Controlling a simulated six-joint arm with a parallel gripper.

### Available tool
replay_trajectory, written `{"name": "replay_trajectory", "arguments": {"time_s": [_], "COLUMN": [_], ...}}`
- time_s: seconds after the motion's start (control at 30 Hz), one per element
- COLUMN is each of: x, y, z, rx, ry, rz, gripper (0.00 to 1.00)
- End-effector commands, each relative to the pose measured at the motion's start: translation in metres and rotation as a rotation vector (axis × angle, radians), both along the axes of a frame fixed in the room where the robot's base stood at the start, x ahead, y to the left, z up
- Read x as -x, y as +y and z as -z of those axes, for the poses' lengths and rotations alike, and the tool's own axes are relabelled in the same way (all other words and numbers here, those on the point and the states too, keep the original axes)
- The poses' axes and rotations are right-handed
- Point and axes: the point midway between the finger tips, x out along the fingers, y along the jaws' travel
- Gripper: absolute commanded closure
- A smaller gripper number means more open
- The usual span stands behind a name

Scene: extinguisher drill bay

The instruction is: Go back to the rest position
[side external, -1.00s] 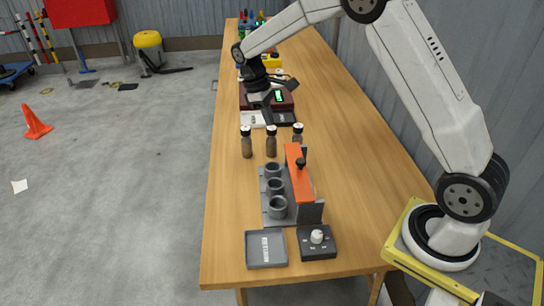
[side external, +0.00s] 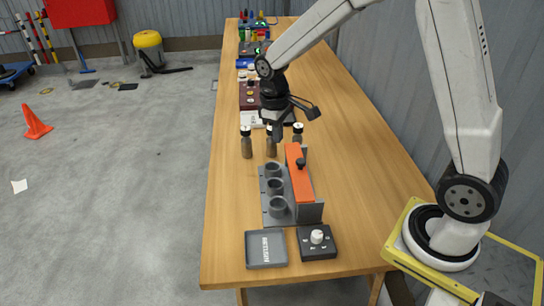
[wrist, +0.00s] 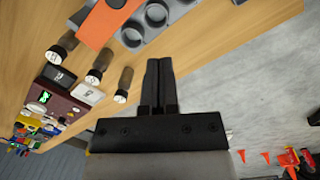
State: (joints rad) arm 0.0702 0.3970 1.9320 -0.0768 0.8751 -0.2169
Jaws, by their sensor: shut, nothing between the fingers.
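My gripper (side external: 277,136) is above the wooden table, in front of the dark red box in the side view. Its fingers are closed together and empty, as the wrist view (wrist: 158,75) also shows. I cannot tell the exact height of my gripper above the bottles.
A grey rack with several round cups (side external: 277,208) and an orange bar (side external: 299,175) stands nearer the front. A grey tray (side external: 266,262) and a black box with a white knob (side external: 317,242) sit at the front edge. The table's right side (side external: 365,180) is clear.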

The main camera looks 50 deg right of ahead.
Motion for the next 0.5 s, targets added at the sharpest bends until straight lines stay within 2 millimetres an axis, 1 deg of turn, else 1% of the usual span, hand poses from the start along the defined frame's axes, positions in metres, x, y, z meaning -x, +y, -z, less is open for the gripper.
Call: {"name": "replay_trajectory", "arguments": {"time_s": [0.03,0.3,0.5], "x": [0.01,0.059,0.095], "y": [0.004,0.023,0.033], "z": [0.0,0.005,0.01], "rx": [-0.004,-0.03,-0.052], "ry": [-0.023,-0.15,-0.235], "rz": [0.011,0.088,0.145], "gripper": [1.0,1.0,1.0]}}
